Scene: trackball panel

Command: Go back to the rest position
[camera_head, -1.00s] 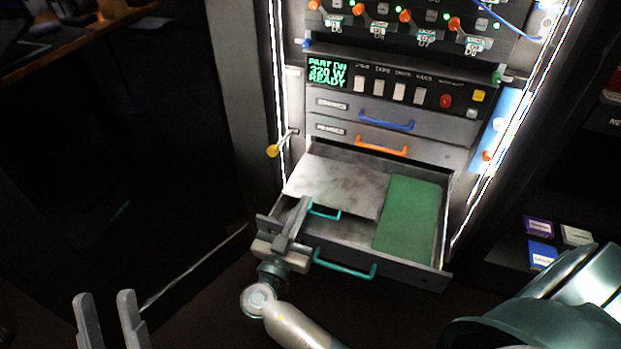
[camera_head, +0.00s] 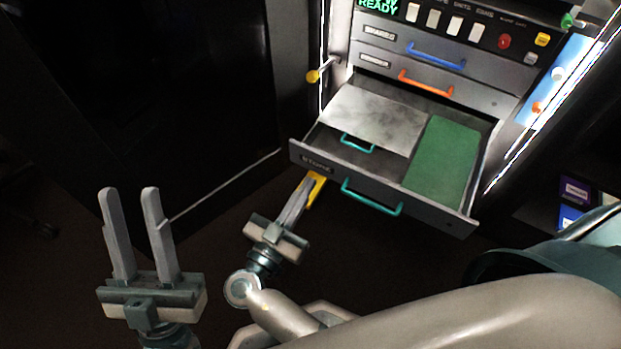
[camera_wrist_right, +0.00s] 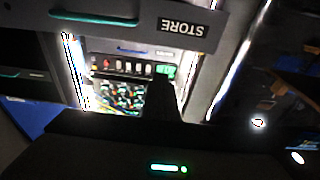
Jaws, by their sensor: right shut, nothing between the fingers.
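My left gripper (camera_head: 132,215) stands upright at the lower left in the head view, open and empty, its two fingers well apart. My right gripper (camera_head: 302,195) is in front of the open bottom drawer, below its front panel, with its fingers shut and nothing held. The open drawer (camera_head: 300,152) has a teal handle (camera_head: 371,200) and holds a grey plate (camera_head: 372,118) with a small teal handle and a green mat (camera_head: 443,155). In the right wrist view the picture is upside down and a STORE label (camera_wrist_right: 183,27) shows on a dark panel close by.
Two shut drawers with a blue handle (camera_head: 437,56) and an orange handle (camera_head: 426,84) are above. A yellow piece (camera_head: 317,190) shows beside my right fingertips; I cannot tell what it is. A yellow knob (camera_head: 313,76) juts out at the cabinet's left. Dark floor lies between the grippers.

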